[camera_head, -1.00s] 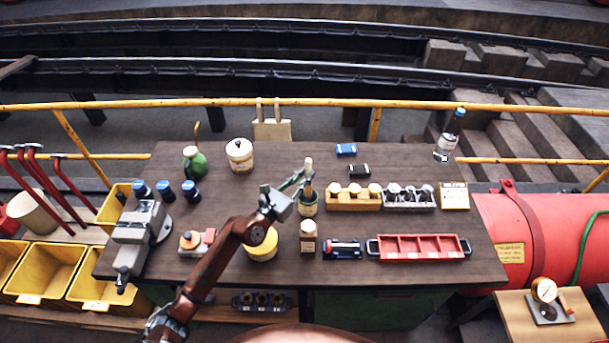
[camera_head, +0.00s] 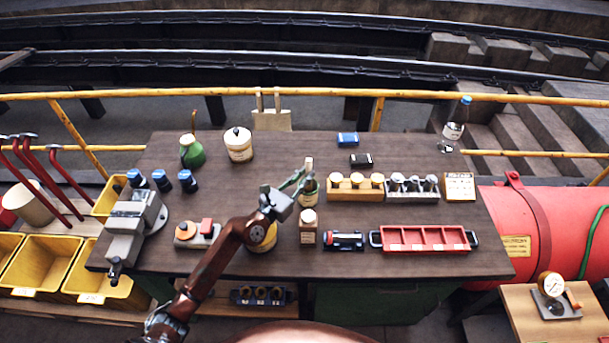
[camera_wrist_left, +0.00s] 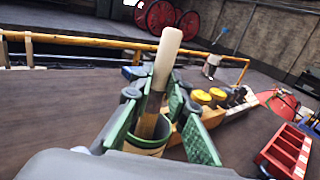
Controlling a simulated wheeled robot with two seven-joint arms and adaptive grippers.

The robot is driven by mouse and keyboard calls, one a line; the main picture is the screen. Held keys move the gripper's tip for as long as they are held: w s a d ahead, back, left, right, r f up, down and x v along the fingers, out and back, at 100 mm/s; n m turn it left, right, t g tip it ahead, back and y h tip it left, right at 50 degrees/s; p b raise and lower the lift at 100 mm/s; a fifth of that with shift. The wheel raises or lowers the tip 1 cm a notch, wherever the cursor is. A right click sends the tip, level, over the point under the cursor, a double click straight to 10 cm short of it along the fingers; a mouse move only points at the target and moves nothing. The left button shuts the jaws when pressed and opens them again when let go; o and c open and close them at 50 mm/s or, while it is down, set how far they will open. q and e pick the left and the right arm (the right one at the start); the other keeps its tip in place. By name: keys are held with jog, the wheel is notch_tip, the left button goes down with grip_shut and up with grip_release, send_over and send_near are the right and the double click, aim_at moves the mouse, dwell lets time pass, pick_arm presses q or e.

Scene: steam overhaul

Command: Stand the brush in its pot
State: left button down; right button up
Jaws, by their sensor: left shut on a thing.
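My left gripper (camera_head: 300,184) is shut on the brush (camera_head: 308,165). The brush has a pale wooden handle that stands nearly upright between the fingers, as the left wrist view (camera_wrist_left: 165,62) shows. The pot (camera_head: 309,200) has a pale label and a green rim and stands on the bench below the fingers. In the left wrist view the brush's lower part is inside the mouth of the pot (camera_wrist_left: 150,145). Whether the brush touches the bottom is hidden. My right gripper is not in view.
A wooden rack with yellow-topped items (camera_head: 354,195) is close on the right. A yellow tin (camera_head: 264,243) is partly behind my left arm. A red tray (camera_head: 424,248) lies front right. The bench behind the pot is clear.

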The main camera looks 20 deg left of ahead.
pick_arm(q)
jog(key=c, duration=1.8)
grip_release()
jog(key=v, duration=1.2)
